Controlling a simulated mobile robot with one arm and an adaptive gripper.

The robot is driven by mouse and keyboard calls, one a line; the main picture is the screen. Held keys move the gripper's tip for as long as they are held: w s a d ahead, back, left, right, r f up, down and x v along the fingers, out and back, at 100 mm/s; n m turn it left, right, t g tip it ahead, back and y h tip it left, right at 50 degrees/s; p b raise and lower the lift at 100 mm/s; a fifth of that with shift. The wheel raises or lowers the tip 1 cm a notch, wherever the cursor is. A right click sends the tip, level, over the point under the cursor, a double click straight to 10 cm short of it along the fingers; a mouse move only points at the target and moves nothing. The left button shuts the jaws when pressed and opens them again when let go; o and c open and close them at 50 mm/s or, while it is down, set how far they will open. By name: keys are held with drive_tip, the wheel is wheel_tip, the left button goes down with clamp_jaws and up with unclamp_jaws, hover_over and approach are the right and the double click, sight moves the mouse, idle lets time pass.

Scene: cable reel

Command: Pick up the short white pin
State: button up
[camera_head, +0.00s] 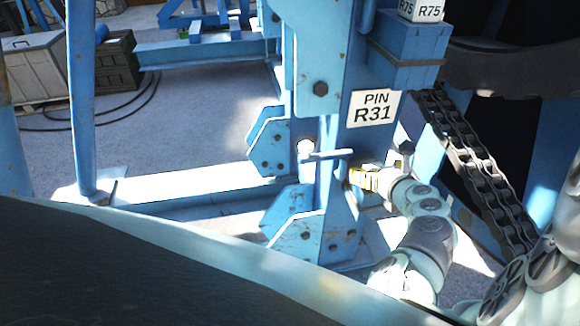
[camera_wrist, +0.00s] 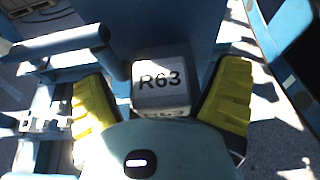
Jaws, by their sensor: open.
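A small white rounded piece (camera_head: 305,147), which may be the short white pin, shows at the blue frame's post. A short pale blue rod (camera_head: 328,154) lies level just beside it; I cannot tell whether the two are joined. My gripper (camera_head: 362,178) is below and right of them, close to the post under the "PIN R31" label (camera_head: 372,108). In the wrist view its yellow fingers (camera_wrist: 165,105) are spread, with a grey block marked R63 (camera_wrist: 162,80) showing between them. A blue bar (camera_wrist: 60,42) is at upper left there. No pin is clearly seen between the fingers.
The blue steel post (camera_head: 345,195) and its bolted plates (camera_head: 295,240) stand close to my gripper. A dark chain (camera_head: 475,160) hangs to the right. A block marked R75 (camera_head: 422,10) is above. Grey floor (camera_head: 190,110) is open at left, beyond a low blue beam (camera_head: 200,190).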

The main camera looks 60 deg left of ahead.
drive_tip(key=shift+a, duration=0.1)
drive_tip(key=c, duration=1.4)
drive_tip(key=shift+o, duration=0.2)
drive_tip(key=shift+r, duration=0.2)
drive_tip(key=shift+r, duration=0.95)
wheel_tip(320, 180, up, 10)
drive_tip(key=s+d+p, duration=0.2)
drive_tip(key=s+d, duration=0.1)
drive_tip(key=d, duration=0.5)
drive_tip(key=s+d+p, duration=0.2)
drive_tip(key=s+d, duration=0.2)
drive_tip(key=d, duration=0.4)
drive_tip(key=shift+d+f, duration=0.15)
drive_tip(key=shift+d, duration=0.25)
drive_tip(key=shift+r+p, duration=0.2)
drive_tip(key=shift+p, duration=0.3)
